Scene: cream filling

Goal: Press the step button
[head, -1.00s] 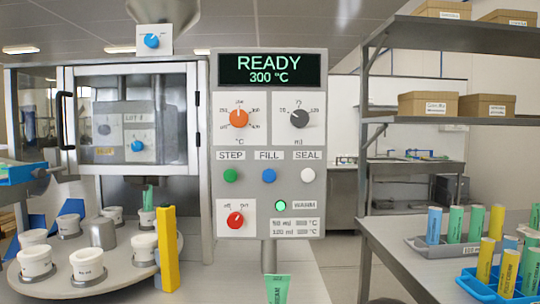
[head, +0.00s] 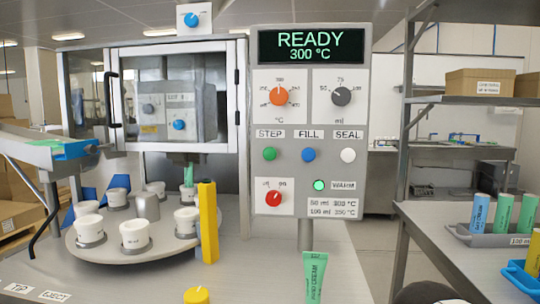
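The green step button (head: 269,154) is on the control panel (head: 341,205), under the "STEP" label (head: 269,134). To its right are the blue "FILL" button (head: 308,155) and the white "SEAL" button (head: 348,155). The panel's display (head: 310,47) reads "READY 300 °C". A small green lamp (head: 319,184) is lit beside the "WARM" label. Neither of my grippers shows in the head view.
Left of the panel, a round turntable (head: 90,252) carries several white cups; a yellow post (head: 208,222) stands at its edge. A green cream tube (head: 315,277) stands below the panel. A side table (head: 450,240) at the right holds tubes in trays. The space before the buttons is clear.

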